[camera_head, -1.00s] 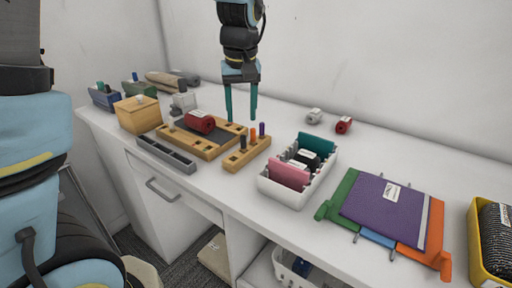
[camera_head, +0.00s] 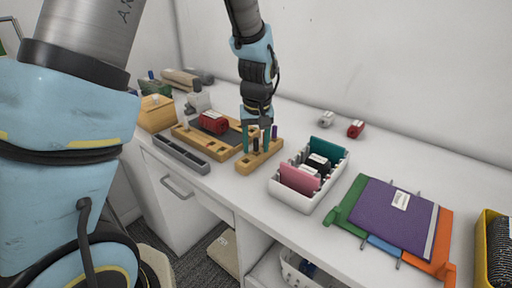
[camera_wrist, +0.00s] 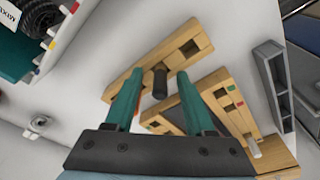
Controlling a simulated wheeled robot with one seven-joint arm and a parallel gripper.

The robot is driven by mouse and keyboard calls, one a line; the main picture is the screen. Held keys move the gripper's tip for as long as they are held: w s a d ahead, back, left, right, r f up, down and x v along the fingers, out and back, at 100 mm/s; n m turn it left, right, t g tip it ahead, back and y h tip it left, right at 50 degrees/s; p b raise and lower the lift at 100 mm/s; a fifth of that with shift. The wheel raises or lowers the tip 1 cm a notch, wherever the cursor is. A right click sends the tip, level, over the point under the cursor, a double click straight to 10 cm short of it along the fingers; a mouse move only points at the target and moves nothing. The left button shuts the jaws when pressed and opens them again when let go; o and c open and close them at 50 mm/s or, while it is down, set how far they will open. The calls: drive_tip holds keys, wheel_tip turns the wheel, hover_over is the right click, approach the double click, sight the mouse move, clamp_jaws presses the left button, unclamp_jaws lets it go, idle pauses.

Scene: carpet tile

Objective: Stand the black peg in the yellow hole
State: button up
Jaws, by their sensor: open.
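The black peg (camera_wrist: 160,82) stands upright in a small wooden block (camera_wrist: 190,45), between my gripper's fingers in the wrist view. My gripper (camera_head: 256,150) is open, its teal fingers pointing down on both sides of the peg (camera_head: 256,146); I cannot tell whether they touch it. A purple peg (camera_head: 274,132) stands in the same block; an orange one beside it is mostly hidden by a finger. A wooden board (camera_wrist: 215,82) with square holes and small colour marks lies beside the block. Red and green marks show; I cannot make out the yellow hole.
A white bin (camera_head: 292,198) of packets stands close to the right of the block. A purple folder (camera_head: 390,215) lies farther right.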

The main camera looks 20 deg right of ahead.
drive_tip(key=shift+c, duration=0.2)
clamp_jaws()
idle(0.4)
